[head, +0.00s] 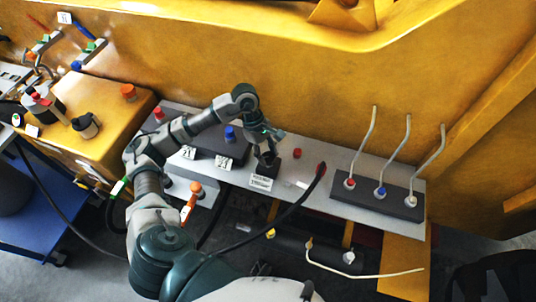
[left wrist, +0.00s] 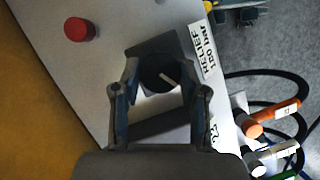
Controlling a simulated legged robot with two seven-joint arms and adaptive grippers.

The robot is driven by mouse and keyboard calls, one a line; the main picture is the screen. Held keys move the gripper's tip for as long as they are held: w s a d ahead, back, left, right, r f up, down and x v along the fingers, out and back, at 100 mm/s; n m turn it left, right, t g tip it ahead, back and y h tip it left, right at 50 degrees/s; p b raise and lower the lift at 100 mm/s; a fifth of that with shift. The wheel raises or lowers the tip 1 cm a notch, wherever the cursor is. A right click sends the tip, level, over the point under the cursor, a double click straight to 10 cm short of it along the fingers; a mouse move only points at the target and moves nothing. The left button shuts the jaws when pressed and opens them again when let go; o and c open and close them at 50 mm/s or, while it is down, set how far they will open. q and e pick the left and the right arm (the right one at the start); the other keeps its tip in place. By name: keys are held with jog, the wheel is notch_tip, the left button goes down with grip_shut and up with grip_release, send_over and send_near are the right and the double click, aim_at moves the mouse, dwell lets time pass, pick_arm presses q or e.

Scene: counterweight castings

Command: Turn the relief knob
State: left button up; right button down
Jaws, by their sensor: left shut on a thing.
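The relief knob (left wrist: 160,74) is dark and round with a white pointer line, on a dark block (left wrist: 172,46) beside a label reading "RELIEF 180 bar". In the left wrist view the pointer slants across the picture. My left gripper (left wrist: 158,72) has its fingers on both sides of the knob and is shut on it. In the head view my left gripper (head: 267,153) reaches down over the block behind the white relief label (head: 261,183), and mostly hides the knob. My right gripper is in neither view.
A red button (head: 297,153) and a black hose from a red fitting (head: 320,169) are right of the gripper. Three levers stand on a dark base (head: 390,204) farther right. A blue knob (head: 230,132) is left. The yellow wall rises behind.

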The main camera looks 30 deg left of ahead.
pick_arm(q)
jog(key=shift+w+a+r, duration=0.1)
jog(key=shift+w+r, duration=0.05)
dwell(0.3)
jog(key=o, duration=0.9)
jog(key=shift+o, duration=1.2)
jog(key=shift+a, duration=0.1)
jog(key=v, duration=1.1)
jog(key=shift+a+r, duration=0.15)
jog(key=shift+r, duration=0.15)
jog(key=shift+w, duration=0.15)
